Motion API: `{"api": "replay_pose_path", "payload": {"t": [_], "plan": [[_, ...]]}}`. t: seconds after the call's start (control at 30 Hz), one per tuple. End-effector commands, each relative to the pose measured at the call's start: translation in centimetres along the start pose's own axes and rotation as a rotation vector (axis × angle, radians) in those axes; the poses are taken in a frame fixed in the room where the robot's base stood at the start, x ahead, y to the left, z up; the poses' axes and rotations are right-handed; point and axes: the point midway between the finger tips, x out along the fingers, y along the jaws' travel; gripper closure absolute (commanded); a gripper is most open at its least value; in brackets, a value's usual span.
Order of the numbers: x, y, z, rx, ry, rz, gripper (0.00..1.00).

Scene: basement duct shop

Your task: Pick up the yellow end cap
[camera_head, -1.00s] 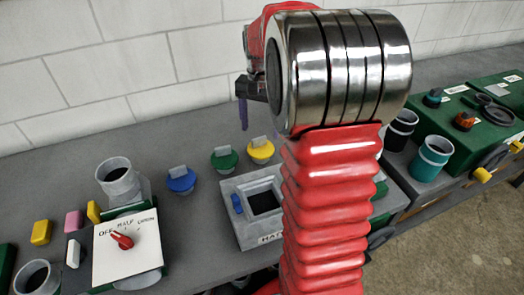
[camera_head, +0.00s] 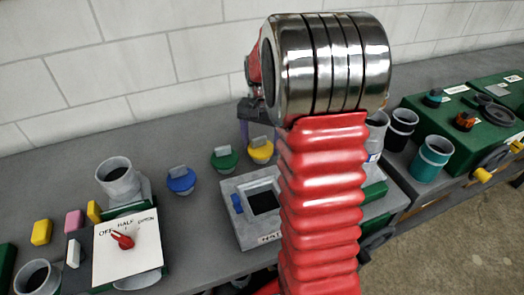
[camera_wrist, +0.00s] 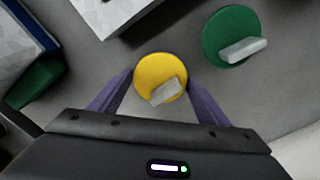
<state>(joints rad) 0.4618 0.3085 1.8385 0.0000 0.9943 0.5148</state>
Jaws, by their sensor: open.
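The yellow end cap (camera_head: 260,149) is a round yellow disc with a grey tab handle, on the grey bench behind the grey box. It also shows in the wrist view (camera_wrist: 155,72), where it lies between the purple fingers, near their tips. My gripper (camera_wrist: 157,82) is open, with one finger on each side of the cap. From the wrist view I cannot tell how far above the cap the fingers are. In the head view my gripper (camera_head: 258,133) is partly hidden by my arm, with its purple fingers close to the cap.
A green end cap (camera_head: 224,158) stands left of the yellow one, and a blue end cap (camera_head: 181,180) further left. A grey box (camera_head: 236,229) with a square opening is in front. The block wall (camera_head: 150,60) rises behind.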

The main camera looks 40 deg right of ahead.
Motion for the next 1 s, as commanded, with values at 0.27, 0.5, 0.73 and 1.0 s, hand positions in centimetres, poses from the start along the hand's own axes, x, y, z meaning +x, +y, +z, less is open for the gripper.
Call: {"api": "replay_pose_path", "payload": {"t": [0.27, 0.5, 0.73, 1.0], "plan": [[1.9, 0.0, 0.0, 0.0, 0.0, 0.0, 0.3], [1.9, 0.0, 0.0, 0.001, 0.0, 0.0, 0.3], [1.9, 0.0, 0.0, 0.001, 0.0, 0.0, 0.31], [1.8, 0.0, 0.0, 0.001, 0.0, 0.0, 0.5]]}}
